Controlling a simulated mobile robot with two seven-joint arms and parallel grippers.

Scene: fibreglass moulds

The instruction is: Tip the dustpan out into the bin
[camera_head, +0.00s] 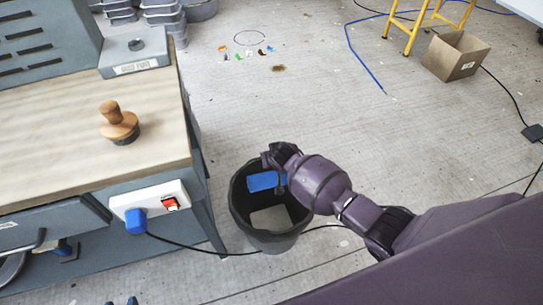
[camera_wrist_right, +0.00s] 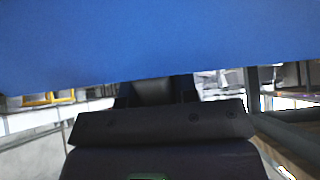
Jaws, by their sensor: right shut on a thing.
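The blue dustpan (camera_head: 263,181) is at the mouth of the dark grey bin (camera_head: 272,240), inside its rim in the head view. My right gripper (camera_head: 277,163) is shut on it, over the bin's far side. In the right wrist view the dustpan's blue surface (camera_wrist_right: 150,40) fills the top, close to the camera, with dark gripper parts below. The dustpan looks tilted, but I cannot tell whether anything lies on it. A pale patch shows inside the bin. My left gripper is not in view.
A workbench (camera_head: 75,165) with a wooden-knobbed tool (camera_head: 118,122) stands left of the bin. A black cable runs across the floor past the bin. Small coloured scraps (camera_head: 240,56) and a brown patch (camera_head: 278,68) lie on the far floor. A cardboard box (camera_head: 455,57) stands far right.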

